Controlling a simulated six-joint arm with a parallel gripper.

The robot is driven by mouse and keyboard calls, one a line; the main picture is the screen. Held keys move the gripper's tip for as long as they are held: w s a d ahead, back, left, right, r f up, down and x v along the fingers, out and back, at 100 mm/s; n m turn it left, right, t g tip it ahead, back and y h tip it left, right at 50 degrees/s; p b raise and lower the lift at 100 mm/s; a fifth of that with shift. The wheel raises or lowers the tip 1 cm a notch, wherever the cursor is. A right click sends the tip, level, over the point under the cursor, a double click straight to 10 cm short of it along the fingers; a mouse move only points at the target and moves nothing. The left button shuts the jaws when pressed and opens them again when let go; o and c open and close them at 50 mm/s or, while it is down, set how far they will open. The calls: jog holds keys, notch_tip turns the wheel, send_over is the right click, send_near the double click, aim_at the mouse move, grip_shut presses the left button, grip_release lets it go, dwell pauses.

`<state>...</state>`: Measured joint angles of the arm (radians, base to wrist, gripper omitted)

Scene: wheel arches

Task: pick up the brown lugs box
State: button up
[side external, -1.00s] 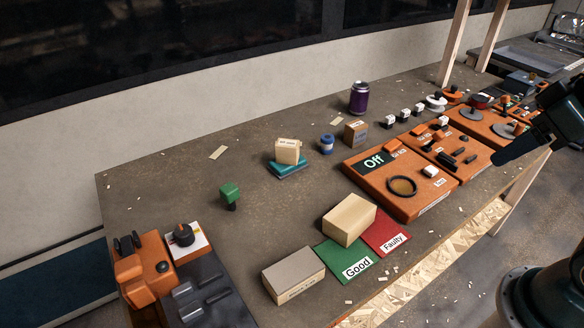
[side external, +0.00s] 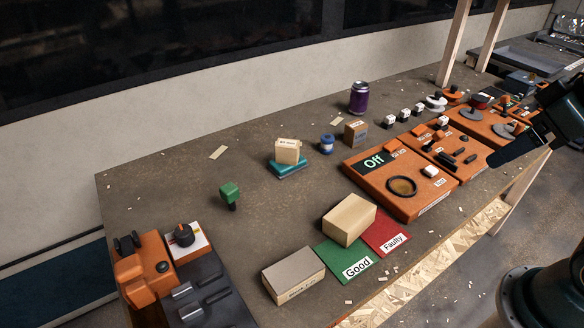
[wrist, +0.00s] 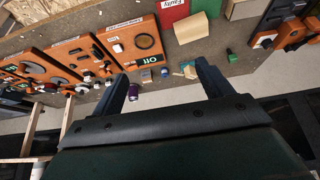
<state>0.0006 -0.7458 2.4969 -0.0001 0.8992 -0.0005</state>
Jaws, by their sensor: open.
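The brown lugs box (side external: 355,132) is a small cube with a blue mark on its front. It stands on the table behind the orange panel, between the blue spool-like item and the white-topped blocks. In the wrist view the box (wrist: 147,76) is small and far off, between my fingers. My gripper (side external: 494,160) is at the right edge of the side view, well to the right of the box and above the table's front side. In the wrist view my gripper (wrist: 162,70) has its fingers wide apart, with nothing between them up close.
A purple can (side external: 359,98) stands behind the box. The blue item (side external: 327,144) is close on its left, and a cream box on a teal base (side external: 288,168) is farther left. The orange panel marked Off (side external: 385,178) lies in front. Bare table surrounds the left items.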

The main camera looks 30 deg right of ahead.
jog(key=w, duration=0.1)
jog(key=g, duration=0.1)
send_over(358, 126)
jog(key=s, duration=0.4)
notch_tip(358, 126, down, 16)
jog(key=shift+r, duration=0.25)
jog(key=shift+x, duration=4.25)
jog(key=shift+f, duration=0.1)
